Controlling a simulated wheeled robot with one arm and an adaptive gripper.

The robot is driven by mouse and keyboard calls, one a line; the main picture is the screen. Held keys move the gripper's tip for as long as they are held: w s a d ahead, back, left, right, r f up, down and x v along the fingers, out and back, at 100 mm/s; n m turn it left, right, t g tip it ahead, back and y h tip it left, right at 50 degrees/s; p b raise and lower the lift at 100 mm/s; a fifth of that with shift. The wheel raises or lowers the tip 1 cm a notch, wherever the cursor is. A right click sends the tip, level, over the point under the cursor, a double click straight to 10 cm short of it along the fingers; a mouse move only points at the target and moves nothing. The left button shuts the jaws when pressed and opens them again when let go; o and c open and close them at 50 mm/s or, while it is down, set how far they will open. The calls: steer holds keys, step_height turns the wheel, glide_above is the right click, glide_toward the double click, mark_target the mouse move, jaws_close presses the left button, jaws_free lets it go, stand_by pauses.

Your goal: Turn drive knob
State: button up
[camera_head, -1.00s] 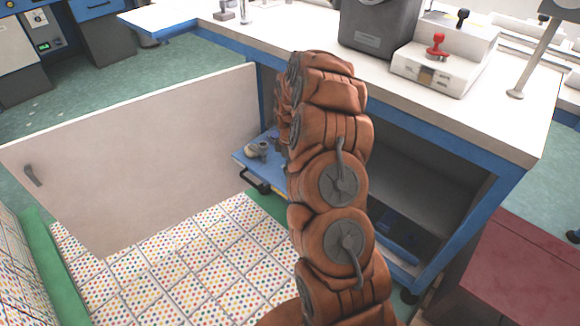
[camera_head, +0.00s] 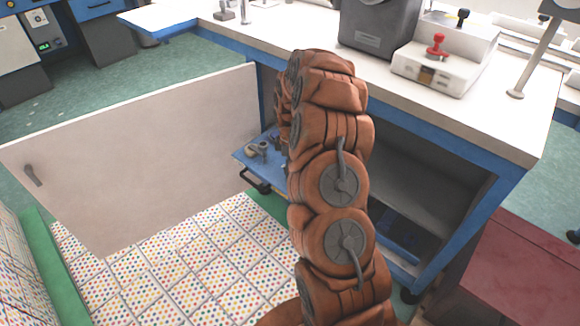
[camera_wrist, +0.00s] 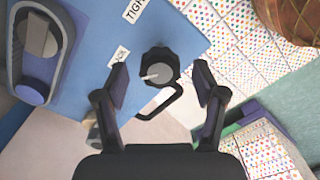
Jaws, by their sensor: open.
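The knob (camera_wrist: 160,68) is dark and round with a scalloped edge and a white pointer on its left side. It sits on a blue panel (camera_wrist: 85,85) in the wrist view. My gripper (camera_wrist: 161,84) is open, with one finger to the left and one to the right of the knob. I see gaps between both fingers and the knob; nothing is held. In the head view the blue panel (camera_head: 243,157) shows beside my arm, with small grey parts on it. My arm hides the gripper's fingers there.
A black handle (camera_wrist: 160,103) is at the panel's edge near the knob. A grey oval fitting (camera_wrist: 15,75) lies on the panel's left. In the head view an open beige door (camera_head: 140,155) stands left, the white tabletop (camera_head: 300,40) is above, and a dark red box (camera_head: 510,270) is right.

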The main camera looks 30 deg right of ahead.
step_height(320, 180, up, 12)
steer(key=shift+f, duration=0.2)
stand_by(0.6)
